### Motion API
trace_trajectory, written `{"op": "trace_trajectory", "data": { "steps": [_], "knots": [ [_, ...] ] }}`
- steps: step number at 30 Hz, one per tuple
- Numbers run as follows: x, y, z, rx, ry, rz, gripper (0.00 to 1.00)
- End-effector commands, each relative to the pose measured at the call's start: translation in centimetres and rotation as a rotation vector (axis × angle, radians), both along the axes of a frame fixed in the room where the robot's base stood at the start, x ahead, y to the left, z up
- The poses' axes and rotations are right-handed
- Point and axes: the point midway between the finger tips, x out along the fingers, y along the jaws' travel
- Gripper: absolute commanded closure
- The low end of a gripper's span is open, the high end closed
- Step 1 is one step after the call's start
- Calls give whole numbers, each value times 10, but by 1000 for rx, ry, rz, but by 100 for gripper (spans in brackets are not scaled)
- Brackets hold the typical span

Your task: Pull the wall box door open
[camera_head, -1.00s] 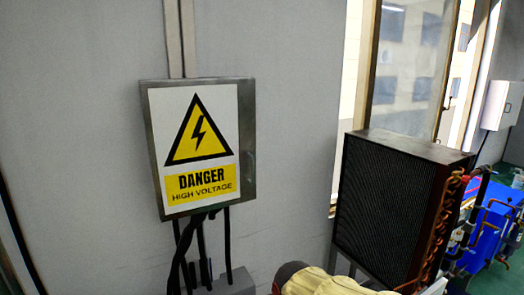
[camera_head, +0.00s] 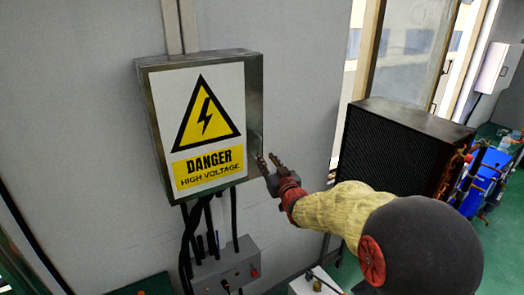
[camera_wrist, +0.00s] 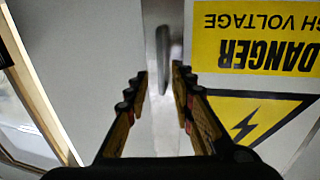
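The grey metal wall box (camera_head: 255,90) hangs on the wall, its door (camera_head: 155,120) shut and carrying a "Danger High Voltage" sign (camera_head: 205,118). In the wrist view the picture is upside down, and the sign (camera_wrist: 262,55) fills the right side. A slim metal handle (camera_wrist: 162,50) stands near the door's edge, ahead of and between my fingers. My gripper (camera_wrist: 159,80) is open, with a finger on each side of the gap and nothing held. In the head view my gripper (camera_head: 268,163) is close by the box's lower right edge; the handle is mostly hidden there.
Black cables (camera_head: 190,235) run from the box down to a small grey box (camera_head: 232,270). A dark finned unit (camera_head: 395,150) stands to the right, behind my arm. A window frame (camera_head: 367,45) is beyond it. The wall between box and unit is clear.

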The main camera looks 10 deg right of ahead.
Motion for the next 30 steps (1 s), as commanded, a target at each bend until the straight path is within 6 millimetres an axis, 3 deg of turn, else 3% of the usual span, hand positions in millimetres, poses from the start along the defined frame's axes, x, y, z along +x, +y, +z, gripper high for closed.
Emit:
{"op": "trace_trajectory", "data": {
  "steps": [15, 27, 30],
  "knots": [
    [63, 8, 0, 0, 3, 0, 76],
    [70, 8, 0, 0, 3, -1, 76],
    [70, 8, 0, 0, 3, -1, 80]
  ]
}}
